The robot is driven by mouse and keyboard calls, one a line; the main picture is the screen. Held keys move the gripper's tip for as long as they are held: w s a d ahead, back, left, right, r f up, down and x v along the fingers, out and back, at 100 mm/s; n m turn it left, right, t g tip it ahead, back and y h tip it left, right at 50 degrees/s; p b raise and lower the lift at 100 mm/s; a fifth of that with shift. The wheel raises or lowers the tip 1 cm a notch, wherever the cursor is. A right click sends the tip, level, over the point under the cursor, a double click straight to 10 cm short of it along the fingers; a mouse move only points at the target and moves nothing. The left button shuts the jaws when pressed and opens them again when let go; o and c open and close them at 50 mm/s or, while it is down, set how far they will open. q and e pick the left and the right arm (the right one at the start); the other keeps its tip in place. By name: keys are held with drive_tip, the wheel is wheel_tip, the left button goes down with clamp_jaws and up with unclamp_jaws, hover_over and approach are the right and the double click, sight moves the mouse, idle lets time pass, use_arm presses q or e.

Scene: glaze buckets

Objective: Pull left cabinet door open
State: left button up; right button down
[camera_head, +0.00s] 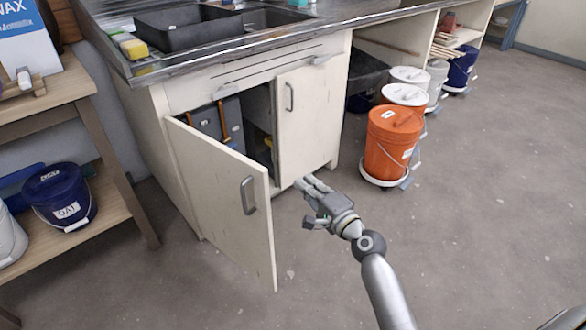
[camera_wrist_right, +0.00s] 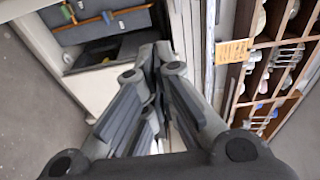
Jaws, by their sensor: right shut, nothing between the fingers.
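The left cabinet door (camera_head: 226,196) stands ajar, swung out toward me, with a grey handle (camera_head: 248,195) on its outer face. The right cabinet door (camera_head: 309,115) looks closed and has its own handle (camera_head: 289,96). Through the gap I see grey cases with orange strips (camera_head: 217,122) inside; they also show in the wrist view (camera_wrist_right: 98,27). My right gripper (camera_head: 308,185) is shut and empty, low in front of the right door and right of the left door. Its fingers are together in the wrist view (camera_wrist_right: 158,52). My left gripper is not in view.
An orange bucket (camera_head: 391,145) stands on a wheeled base right of the cabinet, with more buckets behind. A wooden shelf (camera_head: 120,205) with a blue bucket (camera_head: 60,195) stands at left. A black tray (camera_head: 188,27) is on the counter. Floor in front is clear.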

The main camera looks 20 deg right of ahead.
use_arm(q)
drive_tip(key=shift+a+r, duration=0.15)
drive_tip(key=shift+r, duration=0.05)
use_arm(e)
drive_tip(key=w+a, duration=0.5)
drive_tip(key=w, duration=0.2)
drive_tip(key=shift+w+a, duration=0.3)
drive_tip(key=shift+w, duration=0.1)
